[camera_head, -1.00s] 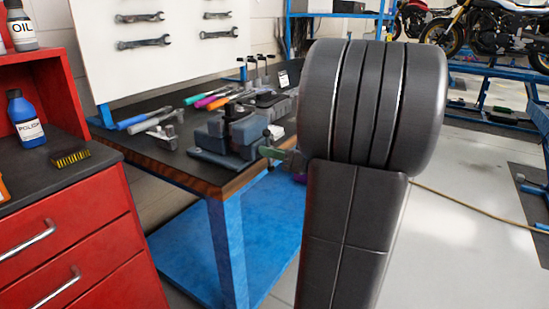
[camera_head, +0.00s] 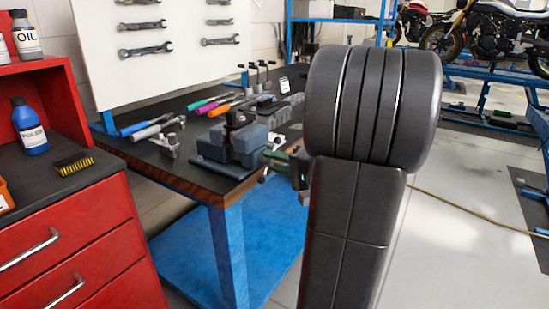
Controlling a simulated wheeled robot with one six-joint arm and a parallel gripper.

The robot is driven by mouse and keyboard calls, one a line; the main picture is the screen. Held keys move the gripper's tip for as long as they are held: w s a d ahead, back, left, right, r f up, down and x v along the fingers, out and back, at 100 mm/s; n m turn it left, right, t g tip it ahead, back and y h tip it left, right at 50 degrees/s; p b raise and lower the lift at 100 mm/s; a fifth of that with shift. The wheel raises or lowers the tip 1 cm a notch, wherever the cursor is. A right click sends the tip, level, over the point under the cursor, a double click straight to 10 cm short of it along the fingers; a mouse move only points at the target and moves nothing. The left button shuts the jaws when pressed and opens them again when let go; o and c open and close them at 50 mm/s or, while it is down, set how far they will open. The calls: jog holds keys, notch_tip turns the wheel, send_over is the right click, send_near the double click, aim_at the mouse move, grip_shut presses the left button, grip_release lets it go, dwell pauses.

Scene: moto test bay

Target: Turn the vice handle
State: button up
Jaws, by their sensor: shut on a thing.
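The blue-grey bench vice (camera_head: 252,143) sits on the near right corner of the dark-topped workbench. Its handle (camera_head: 263,176), a thin bar with rounded ends, slants at the vice's right side, beyond the bench edge. My gripper (camera_head: 283,158) is at the handle, shut on it. The fingers are small in view, and most of the gripper is hidden behind my dark arm, so the exact hold is hard to see.
Hand tools and small clamps lie along the workbench (camera_head: 190,185), left of and behind the vice. A red drawer cabinet (camera_head: 75,235) stands at the left with bottles and a brush. Clear floor (camera_head: 455,250) lies to the right.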

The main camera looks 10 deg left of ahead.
jog(key=m+p, duration=0.9)
jog(key=m, duration=0.2)
jog(key=m+p, duration=1)
jog(key=m, duration=0.1)
jog(key=shift+w+d+r+m, duration=0.1)
jog(key=shift+d+r+m, duration=0.1)
jog(key=shift+m, duration=0.2)
jog(key=shift+o, duration=0.3)
jog(key=m+p, duration=0.4)
jog(key=shift+f+m, duration=0.2)
jog(key=shift+m, duration=0.1)
jog(key=shift+o, duration=0.4)
jog(key=m+p, duration=0.3)
jog(key=m, duration=0.1)
jog(key=shift+f+p, duration=0.1)
jog(key=shift+p, duration=0.3)
jog(key=shift+o, duration=0.5)
jog(key=shift+s+a+m+p, duration=0.15)
jog(key=shift+m+p, duration=0.45)
jog(key=shift+m, duration=0.45)
jog(key=shift+s+d+m+p, duration=0.1)
jog(key=shift+m+p, duration=0.5)
jog(key=shift+m, duration=0.45)
jog(key=shift+f, duration=0.1)
jog(key=o, duration=1)
